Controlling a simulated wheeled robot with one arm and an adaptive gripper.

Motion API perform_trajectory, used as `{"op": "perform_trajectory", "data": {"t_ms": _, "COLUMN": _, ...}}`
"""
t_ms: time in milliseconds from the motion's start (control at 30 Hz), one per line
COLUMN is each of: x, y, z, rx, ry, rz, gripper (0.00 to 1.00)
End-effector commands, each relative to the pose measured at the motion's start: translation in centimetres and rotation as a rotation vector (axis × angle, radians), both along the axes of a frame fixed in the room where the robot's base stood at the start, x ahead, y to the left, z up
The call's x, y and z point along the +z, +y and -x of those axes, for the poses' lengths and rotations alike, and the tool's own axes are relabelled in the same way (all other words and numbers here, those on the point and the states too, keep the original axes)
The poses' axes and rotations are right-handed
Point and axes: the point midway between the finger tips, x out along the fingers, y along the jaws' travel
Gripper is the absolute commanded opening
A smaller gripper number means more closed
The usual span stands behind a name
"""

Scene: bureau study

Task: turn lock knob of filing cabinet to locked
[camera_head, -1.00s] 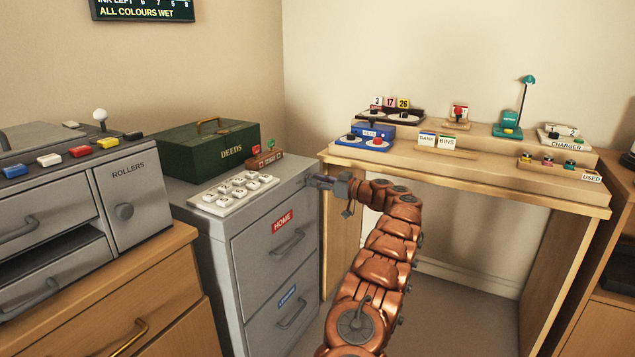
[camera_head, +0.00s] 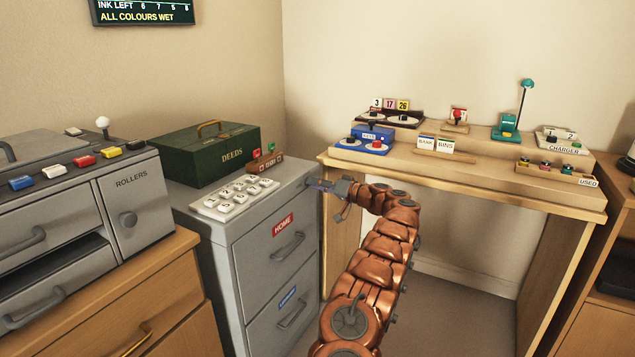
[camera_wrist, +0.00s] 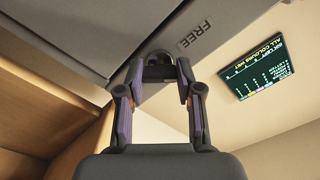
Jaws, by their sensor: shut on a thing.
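The grey filing cabinet (camera_head: 262,250) stands left of centre in the head view, with a red HOME label (camera_head: 283,225) on its upper drawer and a blue label on the lower one. My gripper (camera_head: 318,184) is at the cabinet's upper right front corner. In the wrist view, my gripper (camera_wrist: 160,75) has its two purple-padded fingers on either side of the dark lock knob (camera_wrist: 159,60), shut on it.
A white keypad (camera_head: 235,197), a green DEEDS box (camera_head: 210,155) and a small brown block stand on the cabinet. The wooden desk (camera_head: 470,175) is close to the right of my gripper. A grey ROLLERS machine (camera_head: 130,195) stands at left.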

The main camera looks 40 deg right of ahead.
Motion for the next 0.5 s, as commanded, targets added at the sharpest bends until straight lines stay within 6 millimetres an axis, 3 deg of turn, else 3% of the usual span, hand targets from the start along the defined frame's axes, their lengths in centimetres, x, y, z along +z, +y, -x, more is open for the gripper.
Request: {"op": "perform_trajectory", "data": {"t_ms": 500, "x": 0.24, "y": -0.08, "z": 0.04, "rx": -0.002, "ry": 0.141, "rz": -0.464, "gripper": 0.0}}
